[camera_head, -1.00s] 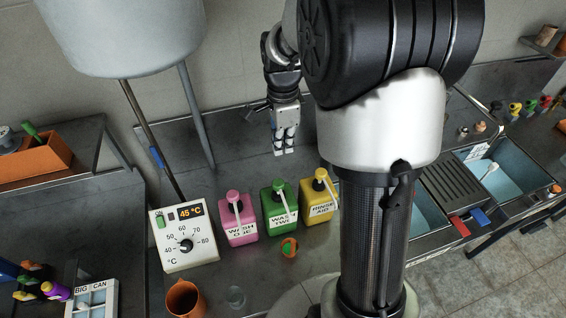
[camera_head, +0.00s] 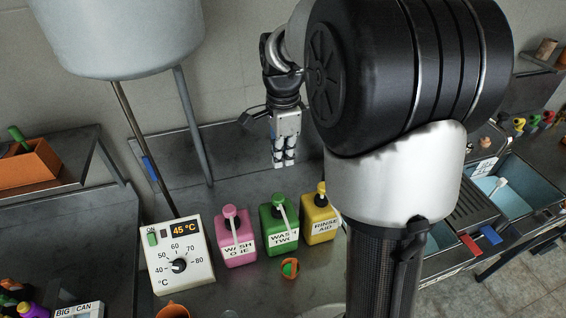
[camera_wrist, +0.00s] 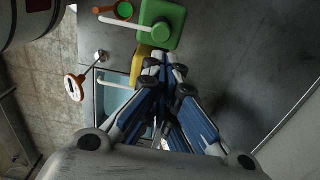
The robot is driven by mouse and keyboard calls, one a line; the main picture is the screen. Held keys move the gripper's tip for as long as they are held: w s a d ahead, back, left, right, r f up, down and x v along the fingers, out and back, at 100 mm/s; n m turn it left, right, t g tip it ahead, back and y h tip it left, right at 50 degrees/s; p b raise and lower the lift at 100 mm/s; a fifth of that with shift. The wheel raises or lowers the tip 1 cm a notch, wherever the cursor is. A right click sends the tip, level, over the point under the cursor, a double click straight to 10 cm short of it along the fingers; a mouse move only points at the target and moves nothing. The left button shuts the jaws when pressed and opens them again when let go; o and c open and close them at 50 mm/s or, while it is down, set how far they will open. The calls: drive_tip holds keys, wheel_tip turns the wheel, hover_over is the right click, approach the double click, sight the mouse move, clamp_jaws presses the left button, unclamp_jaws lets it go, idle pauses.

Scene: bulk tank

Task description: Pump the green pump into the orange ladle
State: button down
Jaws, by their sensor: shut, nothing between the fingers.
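The green pump bottle (camera_head: 280,238), labelled WASH TWO, stands upright on the grey counter between a pink and a yellow pump bottle. Its green head (camera_head: 278,200) and white spout point toward the front. The orange ladle (camera_head: 289,268) sits in front of it, with green showing inside its bowl. In the wrist view the green bottle (camera_wrist: 172,18) and the ladle (camera_wrist: 124,10) are at the top. My gripper (camera_head: 284,163) is shut and empty, pointing down, and appears above and behind the green pump head without touching it.
The pink bottle (camera_head: 238,246) and yellow bottle (camera_head: 319,228) flank the green one closely. A temperature dial box (camera_head: 177,254) stands at left. A large tank (camera_head: 115,35) on legs is behind left. Sinks (camera_head: 500,186) lie at right.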

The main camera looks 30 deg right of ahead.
sight(283, 196)
wheel_tip(283, 196, down, 12)
drive_tip(key=shift+r+b, duration=0.15)
drive_tip(key=shift+b, duration=1)
wheel_tip(283, 196, down, 3)
drive_tip(key=shift+r+b, duration=0.1)
drive_tip(key=shift+b, duration=0.55)
drive_tip(key=shift+r, duration=0.1)
drive_tip(key=shift+r+p, duration=0.3)
drive_tip(key=shift+p, duration=0.1)
wheel_tip(283, 196, up, 14)
drive_tip(key=p, duration=0.4)
drive_tip(key=shift+f, duration=0.25)
